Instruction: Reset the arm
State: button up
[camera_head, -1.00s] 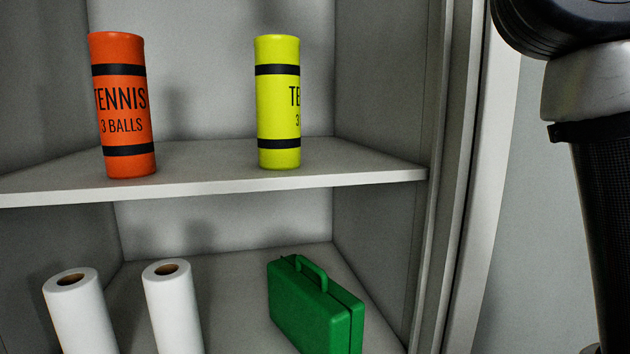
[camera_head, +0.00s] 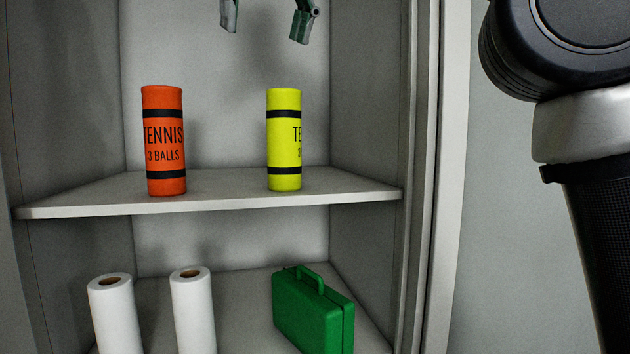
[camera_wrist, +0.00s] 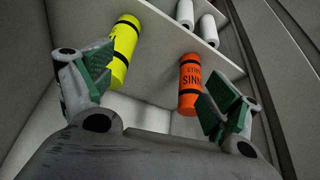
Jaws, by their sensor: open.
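My gripper (camera_head: 266,20) shows at the top edge of the head view, its two fingertips spread apart with nothing between them. It is above the level of the tennis ball cans. In the wrist view my gripper (camera_wrist: 157,98) is open and empty, with green pads on both fingers. My arm fills the right side of the head view. The rest of the gripper is out of the head view's frame.
An orange tennis can (camera_head: 163,140) and a yellow tennis can (camera_head: 284,139) stand upright on the upper shelf (camera_head: 225,200) of a grey cabinet. Below are two white paper rolls (camera_head: 115,315) (camera_head: 193,310) and a green case (camera_head: 312,312). The cabinet side wall (camera_head: 365,110) is close on the right.

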jog(key=w+a+f+n, duration=0.1)
jog(key=a+f+n, duration=0.1)
jog(key=a+f, duration=0.35)
jog(key=w+d+f, duration=0.3)
jog(key=d+f, duration=0.5)
jog(key=f, duration=0.1)
jog(key=w+d+f, duration=0.2)
jog(key=d+f, duration=0.6)
jog(key=f, duration=0.1)
jog(key=s+d+f+m+h, duration=0.1)
jog(key=s+d+f, duration=0.4)
jog(key=d, duration=0.6)
jog(key=s+d+f+m, duration=0.4)
jog(key=d+f, duration=0.3)
jog(key=d, duration=0.4)
jog(key=s+d+f+m+h, duration=0.1)
jog(key=s+d+f+m, duration=0.2)
jog(key=s+d+f, duration=0.3)
jog(key=d, duration=0.5)
jog(key=shift+s+h, duration=0.3)
jog(key=shift+s, duration=0.05)
jog(key=shift+d+f, duration=0.1)
jog(key=shift+c, duration=0.4)
